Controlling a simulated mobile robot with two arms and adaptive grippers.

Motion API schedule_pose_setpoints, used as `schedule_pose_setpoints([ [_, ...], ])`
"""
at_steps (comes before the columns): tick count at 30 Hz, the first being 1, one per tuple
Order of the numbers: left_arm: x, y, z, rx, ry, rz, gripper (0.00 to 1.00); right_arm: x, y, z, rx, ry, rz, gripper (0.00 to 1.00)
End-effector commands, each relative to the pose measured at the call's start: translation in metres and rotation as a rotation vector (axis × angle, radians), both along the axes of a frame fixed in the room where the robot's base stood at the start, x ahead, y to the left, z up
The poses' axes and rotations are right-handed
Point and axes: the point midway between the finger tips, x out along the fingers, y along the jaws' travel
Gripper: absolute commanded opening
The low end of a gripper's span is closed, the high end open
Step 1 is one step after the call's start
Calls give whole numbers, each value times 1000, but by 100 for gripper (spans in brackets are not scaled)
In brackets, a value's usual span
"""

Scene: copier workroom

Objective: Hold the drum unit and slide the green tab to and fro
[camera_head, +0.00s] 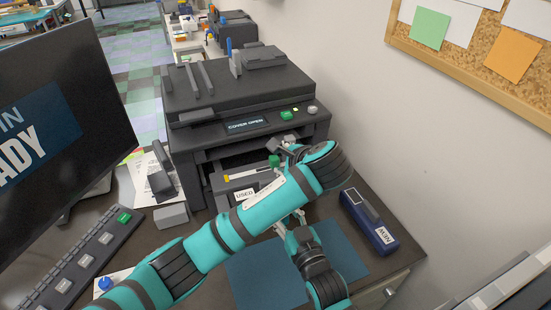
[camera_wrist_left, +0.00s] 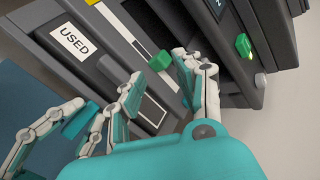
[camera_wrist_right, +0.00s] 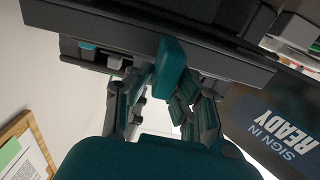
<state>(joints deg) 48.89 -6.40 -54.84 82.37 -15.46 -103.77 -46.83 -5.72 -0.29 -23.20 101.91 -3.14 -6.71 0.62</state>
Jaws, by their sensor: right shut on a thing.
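The drum unit (camera_head: 232,183), grey with a USED label, sticks out of the printer's open front. In the left wrist view the drum unit (camera_wrist_left: 105,58) shows its green tab (camera_wrist_left: 160,61) on the top face; the tab also shows in the head view (camera_head: 274,161). My left gripper (camera_wrist_left: 160,67) is open, its fingertips on either side of the tab; contact cannot be told. My right gripper (camera_wrist_right: 165,88) is shut on the teal grip (camera_wrist_right: 171,66) at the drum unit's front, from below. In the head view my left arm partly hides the drum unit.
The printer (camera_head: 245,95) shows COVER OPEN on its panel. A dark blue box labelled NEW (camera_head: 369,222) lies right of a blue mat (camera_head: 262,275). A monitor (camera_head: 60,110) and a button strip (camera_head: 85,255) stand left. The wall is close at right.

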Motion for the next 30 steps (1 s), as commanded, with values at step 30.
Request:
schedule_pose_setpoints([
  [30,8,0,-25,977,154,-628,35,-1,-1,-6,-7,11,0,0],
])
